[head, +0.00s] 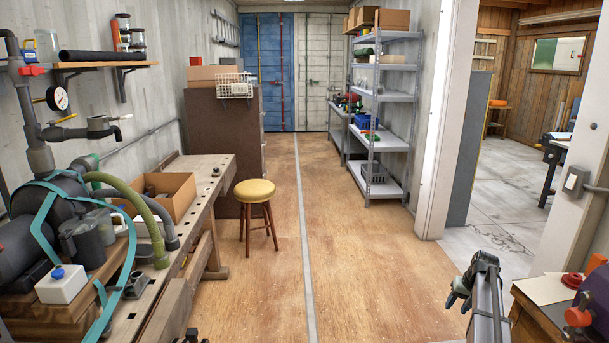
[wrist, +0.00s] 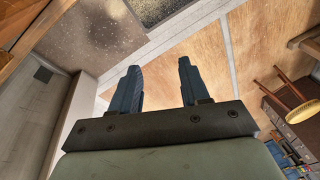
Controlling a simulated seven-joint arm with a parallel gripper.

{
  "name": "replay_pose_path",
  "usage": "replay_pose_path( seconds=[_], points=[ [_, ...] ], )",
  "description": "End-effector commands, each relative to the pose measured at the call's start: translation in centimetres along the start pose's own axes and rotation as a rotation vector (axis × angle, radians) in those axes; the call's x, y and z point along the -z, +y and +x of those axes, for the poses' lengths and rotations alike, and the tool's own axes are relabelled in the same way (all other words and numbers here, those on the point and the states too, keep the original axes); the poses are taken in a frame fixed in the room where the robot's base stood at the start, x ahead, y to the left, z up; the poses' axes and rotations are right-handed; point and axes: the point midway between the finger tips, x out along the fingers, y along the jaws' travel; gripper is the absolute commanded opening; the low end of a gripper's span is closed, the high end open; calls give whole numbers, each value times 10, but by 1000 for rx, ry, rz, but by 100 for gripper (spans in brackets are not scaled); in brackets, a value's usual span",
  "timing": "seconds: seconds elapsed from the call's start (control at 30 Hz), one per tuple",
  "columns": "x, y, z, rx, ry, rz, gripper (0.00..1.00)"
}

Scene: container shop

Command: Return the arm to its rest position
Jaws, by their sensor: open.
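My arm (head: 487,300) rises at the lower right of the head view, bent at its top, beside the doorway. My gripper shows clearly in the wrist view (wrist: 158,66), where its two dark blue-grey fingers stand apart with nothing between them. Bare floor shows beyond the fingertips.
A wooden workbench (head: 205,200) with a pump and hoses fills the left. A yellow-topped stool (head: 255,190) stands beside it. Metal shelves (head: 385,128) stand at the back right. A bench with red items (head: 545,295) is close right of my arm. The middle floor (head: 365,260) is clear.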

Motion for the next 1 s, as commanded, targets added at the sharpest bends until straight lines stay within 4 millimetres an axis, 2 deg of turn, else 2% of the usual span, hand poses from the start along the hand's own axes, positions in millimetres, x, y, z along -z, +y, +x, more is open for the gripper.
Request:
replay_pose_path(
  seconds=[0.03, 0.2, 0.37, 0.5, 0.8, 1.0],
  points=[
    [-20, -12, 22, 1, -28, -7, 46],
    [-73, -43, 85, -5, -106, -26, 46],
    [-128, -70, 137, -15, -181, -46, 46],
    [-180, -90, 176, -27, -244, -66, 46],
    [-299, -123, 240, -63, -379, -115, 46],
    [-382, -136, 268, -95, -468, -150, 46]
  ],
)
